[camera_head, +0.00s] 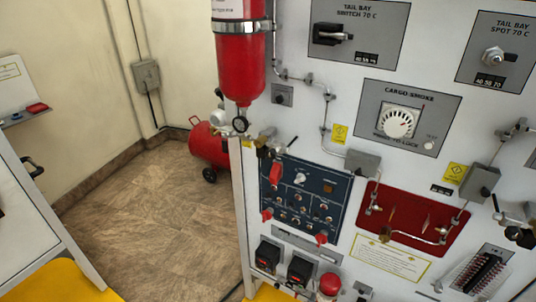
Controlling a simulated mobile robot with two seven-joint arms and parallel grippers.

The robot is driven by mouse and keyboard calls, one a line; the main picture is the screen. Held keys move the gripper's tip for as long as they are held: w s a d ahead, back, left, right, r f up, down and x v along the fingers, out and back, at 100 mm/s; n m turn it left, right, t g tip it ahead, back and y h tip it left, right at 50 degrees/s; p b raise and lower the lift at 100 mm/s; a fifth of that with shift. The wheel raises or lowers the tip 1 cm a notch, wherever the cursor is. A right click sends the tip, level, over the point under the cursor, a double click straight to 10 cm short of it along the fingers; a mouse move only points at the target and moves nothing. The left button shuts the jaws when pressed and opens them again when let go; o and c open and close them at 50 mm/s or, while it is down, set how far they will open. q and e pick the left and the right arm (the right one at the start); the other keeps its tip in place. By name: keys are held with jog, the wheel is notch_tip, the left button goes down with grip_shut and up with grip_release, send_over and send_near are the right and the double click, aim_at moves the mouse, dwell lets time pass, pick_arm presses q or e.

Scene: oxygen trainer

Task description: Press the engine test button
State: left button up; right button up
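A dark blue control panel (306,232) is mounted low on the white trainer board. It carries a pale knob (300,178), an amber square (328,187), several small switches and red covers or handles, one of them a red cover (275,173) at its upper left. Its labels are too small to read, so I cannot tell whether the engine test button is on it. A round red button or knob (330,284) sits below the panel, near the bottom edge. Neither of my grippers shows in the head view.
The board also holds a red cylinder (238,55), a cargo smoke panel (410,118) with a white dial, and a red recessed plate (415,215) with pipes. A red tank (208,150) stands behind. The floor (150,210) left of the board is clear.

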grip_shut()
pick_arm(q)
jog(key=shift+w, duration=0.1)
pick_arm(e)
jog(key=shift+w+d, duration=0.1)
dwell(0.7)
